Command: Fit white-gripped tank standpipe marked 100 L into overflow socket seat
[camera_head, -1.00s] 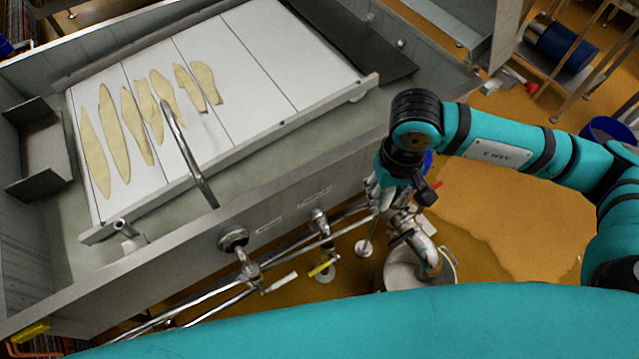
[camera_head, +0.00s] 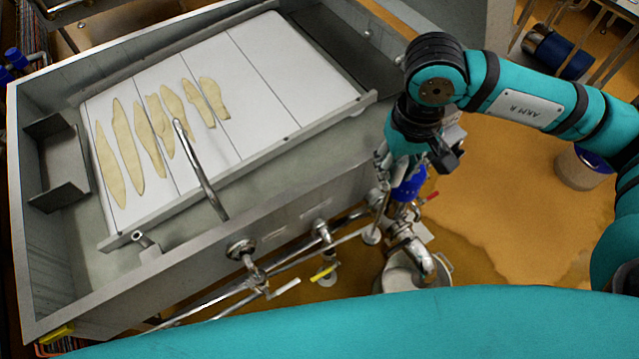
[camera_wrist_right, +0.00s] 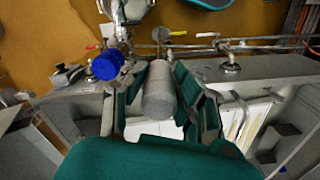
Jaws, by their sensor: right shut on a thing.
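My right gripper (camera_head: 392,165) is beside the tank's front wall, outside the basin. In the right wrist view its fingers (camera_wrist_right: 158,78) are shut around the pale grey-white grip (camera_wrist_right: 158,98) of a standpipe. A thin stem appears to run from that grip to a round disc, which also shows below the gripper in the head view (camera_head: 371,237). No volume mark is readable. A short pipe stub (camera_head: 141,239) sits inside the tank's near left corner; I cannot tell whether it is the overflow socket seat. My left gripper is out of view.
The steel tank (camera_head: 240,230) holds a white board (camera_head: 265,75) with several pale strips (camera_head: 128,150). A curved metal tube (camera_head: 203,178) rises near the front wall. Valves and pipes (camera_head: 243,250) line the outside. A blue part (camera_head: 408,188) is close to the gripper. A pot (camera_head: 392,279) stands below.

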